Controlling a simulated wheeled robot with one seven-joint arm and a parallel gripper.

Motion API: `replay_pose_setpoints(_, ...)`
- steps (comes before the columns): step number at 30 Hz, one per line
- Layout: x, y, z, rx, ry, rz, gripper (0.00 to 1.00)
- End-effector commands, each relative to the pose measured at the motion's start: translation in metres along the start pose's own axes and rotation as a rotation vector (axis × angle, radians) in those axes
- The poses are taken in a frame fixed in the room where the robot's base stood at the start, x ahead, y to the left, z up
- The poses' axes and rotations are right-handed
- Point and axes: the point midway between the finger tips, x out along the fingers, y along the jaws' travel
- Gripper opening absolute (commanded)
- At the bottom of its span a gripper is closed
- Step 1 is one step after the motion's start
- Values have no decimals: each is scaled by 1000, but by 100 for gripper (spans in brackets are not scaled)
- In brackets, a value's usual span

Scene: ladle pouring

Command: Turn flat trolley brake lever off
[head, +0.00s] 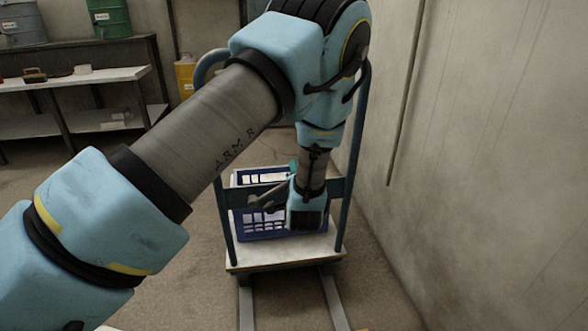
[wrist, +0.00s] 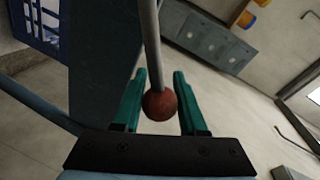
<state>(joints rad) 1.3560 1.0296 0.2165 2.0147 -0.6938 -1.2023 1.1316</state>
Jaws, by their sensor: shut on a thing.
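The flat trolley stands ahead in the head view, with a pale deck (head: 325,247) and a blue tubular frame (head: 345,200). The brake lever (wrist: 151,40) is a thin grey rod ending in a red-brown ball knob (wrist: 160,104), seen in the wrist view. My gripper (wrist: 159,90) has its green fingers on either side of the knob and is shut on the lever at this end. In the head view my arm covers the trolley's upper middle.
A blue crate (head: 243,222) sits on the trolley deck behind my arm. Shelving (head: 100,76) with drums stands at the left, and a yellow can (head: 185,75) is at the back. A plain wall (head: 490,150) runs close along the right. The floor left of the trolley is clear.

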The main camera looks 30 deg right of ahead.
Motion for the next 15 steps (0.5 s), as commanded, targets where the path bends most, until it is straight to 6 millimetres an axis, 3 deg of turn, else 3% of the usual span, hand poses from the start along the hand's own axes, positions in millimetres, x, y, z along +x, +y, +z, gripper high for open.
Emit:
replay_pose_setpoints(12, 0, 0, 0, 4, -1, 0, 0)
replay_pose_setpoints(13, 0, 0, 0, 4, -1, 0, 45)
replay_pose_setpoints(15, 0, 0, 0, 4, -1, 0, 53)
